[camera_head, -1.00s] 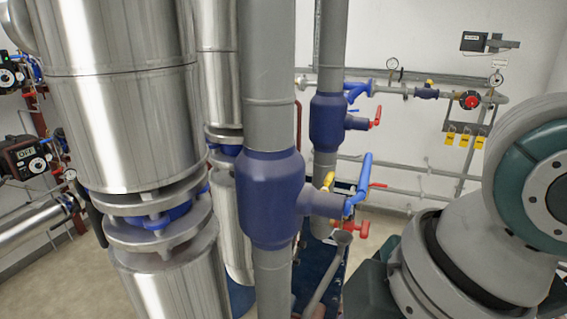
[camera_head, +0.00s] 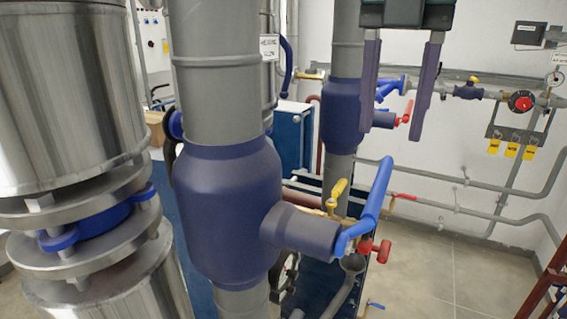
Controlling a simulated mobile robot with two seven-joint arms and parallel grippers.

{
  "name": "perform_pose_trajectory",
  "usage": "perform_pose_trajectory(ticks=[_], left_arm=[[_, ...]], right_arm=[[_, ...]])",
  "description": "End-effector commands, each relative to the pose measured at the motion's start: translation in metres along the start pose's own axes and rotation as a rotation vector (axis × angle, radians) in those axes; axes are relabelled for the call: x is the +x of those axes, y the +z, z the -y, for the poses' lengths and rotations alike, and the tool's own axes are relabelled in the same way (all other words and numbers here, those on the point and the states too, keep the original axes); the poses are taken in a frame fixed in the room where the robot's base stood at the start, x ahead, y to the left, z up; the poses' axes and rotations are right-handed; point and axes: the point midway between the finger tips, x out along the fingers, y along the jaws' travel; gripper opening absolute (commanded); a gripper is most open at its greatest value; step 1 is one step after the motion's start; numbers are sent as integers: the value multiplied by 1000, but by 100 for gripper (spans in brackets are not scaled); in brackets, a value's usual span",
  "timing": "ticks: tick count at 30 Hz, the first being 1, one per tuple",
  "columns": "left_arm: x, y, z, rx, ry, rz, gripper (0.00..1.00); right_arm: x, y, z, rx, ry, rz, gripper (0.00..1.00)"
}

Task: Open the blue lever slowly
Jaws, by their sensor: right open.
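The blue lever (camera_head: 374,205) sits on the end of the stub of a large dark blue valve body (camera_head: 228,205) on the near grey pipe. It slants up and to the right from its pivot. My right gripper (camera_head: 391,126) comes in from the top with its two long fingers pointing down. It is open and empty, and its fingertips show above the lever's upper end, apart from it in the picture. My left gripper is not in view.
A second blue valve (camera_head: 342,125) stands behind. Silver insulated pipes (camera_head: 75,80) fill the left. Floor (camera_head: 470,270) is open at lower right.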

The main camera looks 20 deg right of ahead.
Motion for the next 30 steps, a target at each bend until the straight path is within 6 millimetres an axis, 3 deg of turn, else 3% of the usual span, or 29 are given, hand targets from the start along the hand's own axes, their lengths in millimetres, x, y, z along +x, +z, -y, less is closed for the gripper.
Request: perform_pose_trajectory(ticks=[6, 13, 24, 30], left_arm=[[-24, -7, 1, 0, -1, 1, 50], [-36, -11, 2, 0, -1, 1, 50], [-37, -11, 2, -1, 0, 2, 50], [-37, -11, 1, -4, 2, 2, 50]], right_arm=[[38, -1, 1, 0, -5, -3, 51], [72, -1, 1, 1, -3, 0, 51], [82, -1, 0, -1, 1, 2, 51], [82, -1, 0, 0, 1, 2, 29]])
